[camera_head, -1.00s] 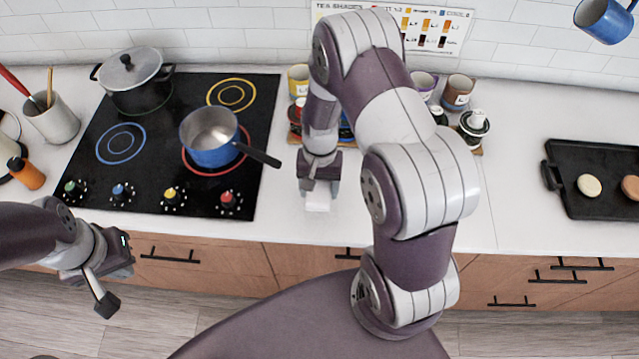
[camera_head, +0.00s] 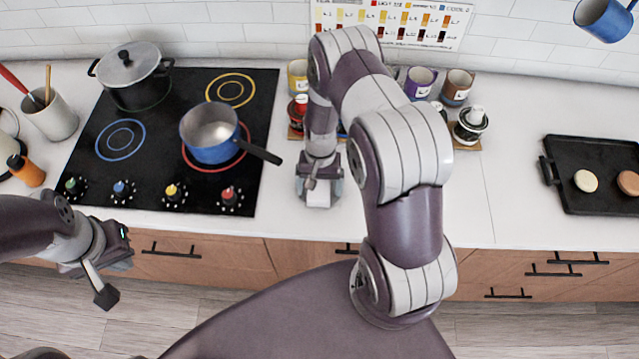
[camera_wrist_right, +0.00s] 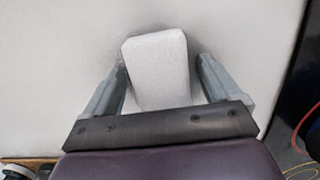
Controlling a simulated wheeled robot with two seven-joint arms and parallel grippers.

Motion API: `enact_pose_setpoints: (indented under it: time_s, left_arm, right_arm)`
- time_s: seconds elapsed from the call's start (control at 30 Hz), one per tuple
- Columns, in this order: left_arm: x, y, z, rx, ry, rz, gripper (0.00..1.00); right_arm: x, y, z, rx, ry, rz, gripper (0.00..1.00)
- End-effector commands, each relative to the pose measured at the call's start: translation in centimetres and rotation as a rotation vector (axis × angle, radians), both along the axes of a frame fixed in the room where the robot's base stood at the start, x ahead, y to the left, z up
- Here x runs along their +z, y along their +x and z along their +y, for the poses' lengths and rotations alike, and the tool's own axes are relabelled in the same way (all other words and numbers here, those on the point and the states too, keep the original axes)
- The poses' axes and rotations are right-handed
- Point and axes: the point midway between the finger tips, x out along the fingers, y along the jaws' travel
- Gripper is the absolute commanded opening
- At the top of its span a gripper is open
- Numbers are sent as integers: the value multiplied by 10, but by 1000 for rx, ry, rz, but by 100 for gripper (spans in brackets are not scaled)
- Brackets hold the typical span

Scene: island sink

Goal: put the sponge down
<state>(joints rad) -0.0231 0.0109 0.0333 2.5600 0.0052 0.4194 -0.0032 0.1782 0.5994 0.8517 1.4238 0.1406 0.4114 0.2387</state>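The sponge (camera_head: 318,199) is a small white block on the white counter, in front of the red-capped jar and to the right of the cooktop. It fills the middle of the right wrist view (camera_wrist_right: 157,72), with a dark shadow on the counter around it. My right gripper (camera_head: 319,192) points down over it. Its fingers (camera_wrist_right: 162,75) stand on both sides of the sponge, with a visible gap at the right finger; the left finger is very close to the sponge's edge. My left gripper (camera_head: 112,272) hangs in front of the counter edge at lower left, away from the sponge; its fingers are not clear.
A black cooktop (camera_head: 165,190) carries a blue saucepan (camera_head: 210,140), whose handle (camera_head: 262,152) reaches toward my right gripper, and a lidded pot (camera_head: 135,75). Mugs (camera_head: 420,82) and jars (camera_head: 470,125) stand behind my right arm. A black griddle (camera_head: 600,200) lies at right. Counter between is clear.

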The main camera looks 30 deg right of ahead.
Motion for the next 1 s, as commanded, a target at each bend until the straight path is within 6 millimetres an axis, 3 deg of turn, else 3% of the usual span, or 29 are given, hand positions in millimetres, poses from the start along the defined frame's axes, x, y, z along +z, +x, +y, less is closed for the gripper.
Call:
enact_pose_setpoints:
  time_s: [0.2,0.3,0.6,0.8,0.9,1.0]
  left_arm:
    - [5,0,0,0,0,0,0]
    - [-4,0,0,0,0,0,0]
    - [-25,0,0,0,0,0,0]
    - [-30,0,0,0,0,0,0]
    - [-30,0,0,0,0,0,0]
    - [-30,0,0,0,0,0,0]
  right_arm:
    - [6,0,0,0,0,0,91]
    - [15,3,-1,0,0,-4,91]
    - [87,13,-8,0,-1,-6,91]
    - [118,15,-9,3,0,-3,91]
    - [140,7,1,78,-11,-38,91]
    - [173,-17,22,242,-31,-118,91]
